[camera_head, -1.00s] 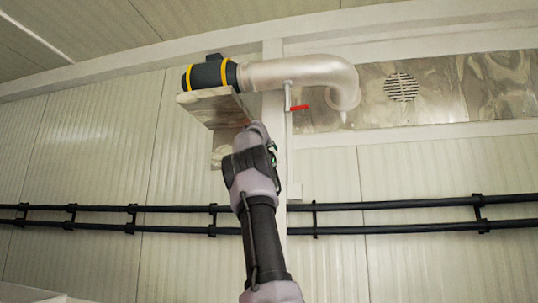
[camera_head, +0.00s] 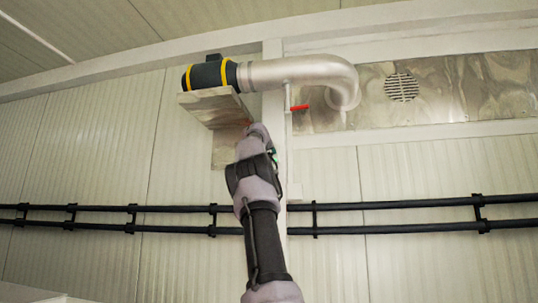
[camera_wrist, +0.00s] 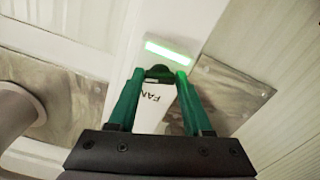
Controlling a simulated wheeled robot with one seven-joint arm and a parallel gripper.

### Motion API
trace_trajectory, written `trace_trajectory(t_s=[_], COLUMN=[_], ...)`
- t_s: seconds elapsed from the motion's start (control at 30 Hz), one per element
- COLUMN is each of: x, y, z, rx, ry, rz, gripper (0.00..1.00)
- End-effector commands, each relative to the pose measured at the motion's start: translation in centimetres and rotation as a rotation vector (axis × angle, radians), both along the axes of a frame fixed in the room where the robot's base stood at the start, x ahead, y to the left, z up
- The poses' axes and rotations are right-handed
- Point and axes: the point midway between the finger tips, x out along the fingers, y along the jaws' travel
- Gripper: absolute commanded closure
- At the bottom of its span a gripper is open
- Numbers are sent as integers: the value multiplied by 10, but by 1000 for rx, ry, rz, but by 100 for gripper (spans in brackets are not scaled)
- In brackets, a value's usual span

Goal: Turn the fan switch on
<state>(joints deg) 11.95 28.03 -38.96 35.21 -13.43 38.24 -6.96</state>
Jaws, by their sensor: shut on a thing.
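In the wrist view my gripper (camera_wrist: 160,75) has green fingers, with their tips on either side of a small dark switch knob (camera_wrist: 159,72). The gripper is shut on this knob. The knob is on a white switch box, and the letters "FAN" (camera_wrist: 152,97) show between the fingers. A bright green lit strip (camera_wrist: 167,52) is on the box just beyond the fingertips. In the head view the switch and the fingers are hidden behind my raised arm. The fan (camera_head: 210,75), dark with yellow bands, is mounted high on the wall above my arm.
A silver duct (camera_head: 300,72) runs right from the fan and bends down. A red handle (camera_head: 300,107) hangs under it. A metal bracket (camera_head: 215,104) is below the fan, close to my arm's end. Black pipes (camera_head: 400,204) cross the wall lower down.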

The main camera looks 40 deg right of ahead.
Motion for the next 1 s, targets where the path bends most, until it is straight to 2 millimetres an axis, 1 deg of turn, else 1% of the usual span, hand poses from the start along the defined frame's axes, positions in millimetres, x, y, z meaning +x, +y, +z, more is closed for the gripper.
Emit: trace_trajectory(t_s=[0.2,0.3,0.63,0.67,0.7,0.73,1.0], x=[1,1,1,1,1,1,1], y=[1,1,1,1,1,1,1], z=[0,0,0,0,0,0,0], rx=[149,192,208,208,208,208,206], ry=[-175,-224,-244,-244,-243,-243,-242], rz=[0,0,0,0,0,0,0], gripper=[100,100,100,46,31,20,20])
